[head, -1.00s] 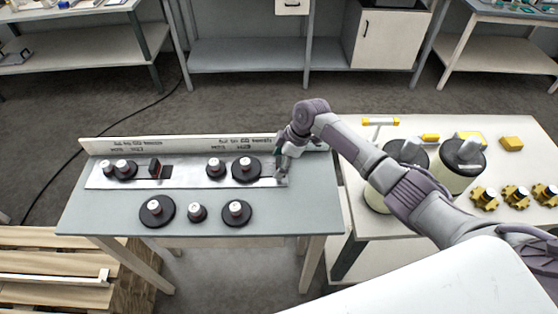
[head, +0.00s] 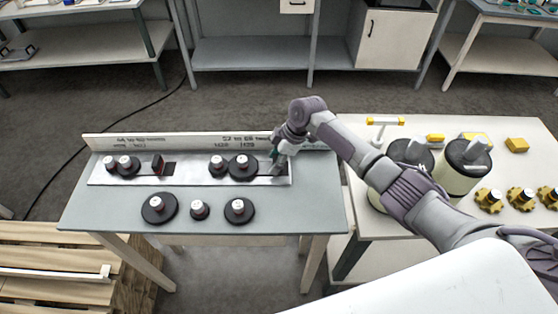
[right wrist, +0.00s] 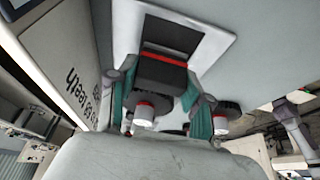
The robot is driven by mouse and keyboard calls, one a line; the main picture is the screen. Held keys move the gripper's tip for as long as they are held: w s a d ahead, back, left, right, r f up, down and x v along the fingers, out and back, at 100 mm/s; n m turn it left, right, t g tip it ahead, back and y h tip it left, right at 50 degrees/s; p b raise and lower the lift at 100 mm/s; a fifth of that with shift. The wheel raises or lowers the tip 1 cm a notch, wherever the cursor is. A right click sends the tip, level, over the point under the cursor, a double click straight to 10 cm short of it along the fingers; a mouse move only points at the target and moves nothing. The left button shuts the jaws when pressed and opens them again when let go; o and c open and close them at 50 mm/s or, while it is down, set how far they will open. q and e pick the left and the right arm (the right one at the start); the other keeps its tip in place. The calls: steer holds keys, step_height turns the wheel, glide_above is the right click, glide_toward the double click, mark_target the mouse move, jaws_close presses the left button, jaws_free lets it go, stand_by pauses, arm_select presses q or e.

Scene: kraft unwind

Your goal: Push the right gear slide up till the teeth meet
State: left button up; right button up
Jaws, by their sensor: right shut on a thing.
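A metal plate (head: 195,179) lies along the back of the grey bench. The right gear slide carries a large dark gear (head: 242,167) with a pale, red-banded hub. Just left of it sits a smaller dark gear (head: 218,165). The two gears look edge to edge in the head view; whether the teeth mesh is too small to tell. My right gripper (head: 277,167) is at the plate's right end, shut on the slide's dark block. In the right wrist view this block (right wrist: 163,72) with a red stripe sits between my teal fingers. My left gripper is not in view.
A left dark block (head: 158,163) and a gear pair (head: 124,165) sit on the plate's left part. Several loose gears (head: 158,208) lie on the bench front. A lettered white board (head: 200,141) stands behind the plate. A right table (head: 372,229) holds cylinders and yellow parts.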

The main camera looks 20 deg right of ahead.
steer(key=o, duration=0.9)
steer(key=shift+d, duration=0.1)
steer(key=v, duration=1.2)
steer(key=shift+s+f, duration=0.1)
